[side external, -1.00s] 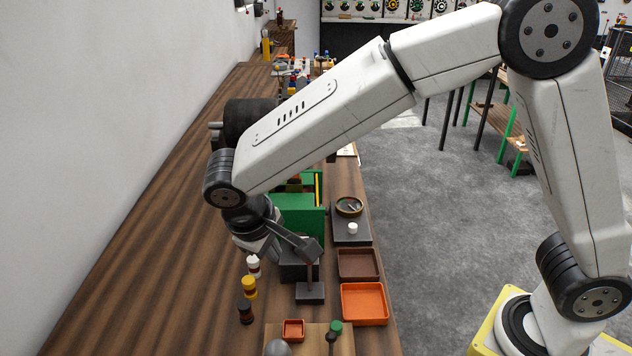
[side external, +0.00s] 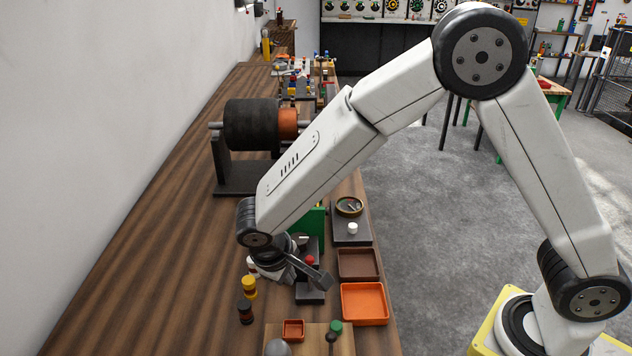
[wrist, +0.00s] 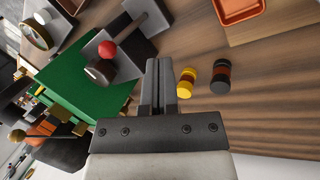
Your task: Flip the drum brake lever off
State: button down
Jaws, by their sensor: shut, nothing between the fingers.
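The lever ends in a red knob (side external: 310,260), seen just above and behind my gripper, over a small dark base block (side external: 310,294). In the wrist view the red knob (wrist: 106,49) is left of my fingers, with a grey bar running from it toward a dark block. My gripper (side external: 325,283) is shut and empty, low in front of the block and hiding part of the lever; whether it touches the lever is unclear. In the wrist view my gripper (wrist: 157,65) has its fingers together. The dark drum (side external: 252,124) stands farther back on its stand.
A green box (side external: 317,228) stands behind the lever. An orange tray (side external: 364,303) and a brown tray (side external: 358,264) lie to the right. The left table side is clear.

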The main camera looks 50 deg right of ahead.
jog(key=shift+w+d+f, duration=0.1)
jog(key=shift+w+d, duration=0.05)
jog(key=shift+d, duration=0.5)
jog(key=shift+w+d+f, duration=0.1)
jog(key=shift+w+d, duration=0.05)
jog(key=shift+d, duration=0.55)
jog(key=shift+w+d+f, duration=0.1)
jog(key=shift+w+d, duration=0.05)
jog(key=shift+d, duration=0.5)
jog(key=shift+w+d, duration=0.35)
jog(key=shift+d, duration=0.2)
jog(key=shift+w+d, duration=0.3)
jog(key=shift+d, duration=0.2)
jog(key=shift+f, duration=0.1)
jog(key=shift+a, duration=0.1)
jog(key=shift+s+a+f, duration=0.15)
jog(key=shift+s+a, duration=0.25)
jog(key=shift+s, duration=0.2)
jog(key=shift+a, duration=0.25)
